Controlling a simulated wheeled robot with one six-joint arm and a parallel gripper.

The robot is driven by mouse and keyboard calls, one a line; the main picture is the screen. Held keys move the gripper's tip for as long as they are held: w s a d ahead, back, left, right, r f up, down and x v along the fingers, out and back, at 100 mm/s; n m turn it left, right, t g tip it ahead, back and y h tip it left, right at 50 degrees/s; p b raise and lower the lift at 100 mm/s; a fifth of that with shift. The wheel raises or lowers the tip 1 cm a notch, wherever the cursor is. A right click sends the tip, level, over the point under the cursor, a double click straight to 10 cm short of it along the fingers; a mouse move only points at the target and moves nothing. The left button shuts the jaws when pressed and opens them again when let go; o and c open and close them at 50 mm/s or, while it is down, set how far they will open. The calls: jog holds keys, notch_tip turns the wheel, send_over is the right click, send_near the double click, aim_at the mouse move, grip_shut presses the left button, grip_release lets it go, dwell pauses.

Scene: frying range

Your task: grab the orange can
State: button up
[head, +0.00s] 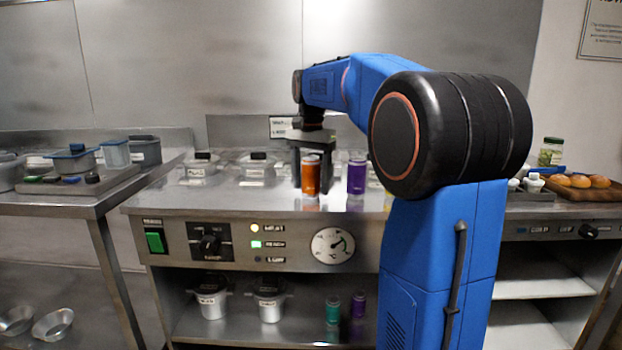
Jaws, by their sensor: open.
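The orange can (311,176) stands upright on the steel top of the frying range (240,201), near its front edge. My gripper (310,165) points down at the can from above and behind, with dark fingers showing beside the can's left side and behind it. The jaws are open. The can hides part of the fingers, so I cannot tell whether they touch it. A purple can (357,177) stands just to the right of the orange can, with a small gap between them.
Lidded containers (258,168) sit behind on the range top. My blue arm covers the right part of the range. A green can (332,309), another purple can (358,304) and two pots (211,301) stand on the lower shelf. A side table (70,206) with tubs is at left.

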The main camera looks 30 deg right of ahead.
jog(key=c, duration=1.3)
jog(key=shift+c, duration=0.2)
jog(key=shift+r, duration=0.1)
